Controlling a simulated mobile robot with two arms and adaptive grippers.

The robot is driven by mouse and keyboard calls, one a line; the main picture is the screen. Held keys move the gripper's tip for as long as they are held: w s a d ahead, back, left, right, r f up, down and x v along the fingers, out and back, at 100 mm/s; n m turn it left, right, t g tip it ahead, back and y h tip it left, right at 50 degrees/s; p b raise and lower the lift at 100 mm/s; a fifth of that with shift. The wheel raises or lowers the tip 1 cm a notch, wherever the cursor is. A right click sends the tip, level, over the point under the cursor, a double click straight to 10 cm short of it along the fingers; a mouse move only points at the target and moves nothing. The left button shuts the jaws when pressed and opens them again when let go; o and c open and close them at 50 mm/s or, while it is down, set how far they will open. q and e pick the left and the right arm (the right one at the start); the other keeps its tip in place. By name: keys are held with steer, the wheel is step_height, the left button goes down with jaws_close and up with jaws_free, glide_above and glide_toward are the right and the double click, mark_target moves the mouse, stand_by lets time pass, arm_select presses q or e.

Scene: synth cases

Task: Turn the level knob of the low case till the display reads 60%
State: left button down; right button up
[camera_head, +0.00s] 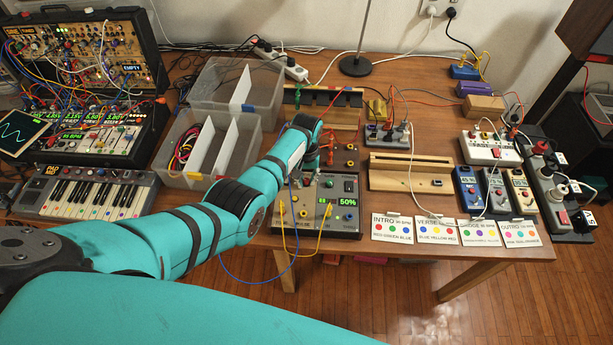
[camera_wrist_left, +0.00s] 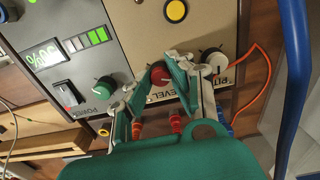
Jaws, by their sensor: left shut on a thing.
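The low case (camera_head: 345,219) is a grey and tan box near the front edge of the table, under the end of my left arm. Its display (camera_head: 346,202) reads 50%; it also shows upside down in the left wrist view (camera_wrist_left: 45,57), beside a green level bar (camera_wrist_left: 86,41). My right gripper is not in view.
A green knob (camera_wrist_left: 104,87), a white knob (camera_wrist_left: 214,59) and a yellow button (camera_wrist_left: 176,11) sit close around the gripper. An orange cable (camera_wrist_left: 262,70) runs nearby. Song cards (camera_head: 392,228) lie right of the case. Clear plastic bins (camera_head: 240,85) stand at the left.

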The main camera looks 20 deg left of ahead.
mark_target(306, 180)
arm_select(q)
steer(key=shift+m, duration=0.3)
stand_by(0.4)
steer(key=c, duration=1.2)
jaws_free()
steer(key=shift+r, duration=0.1)
step_height(306, 180, up, 12)
steer(key=shift+f, duration=0.1)
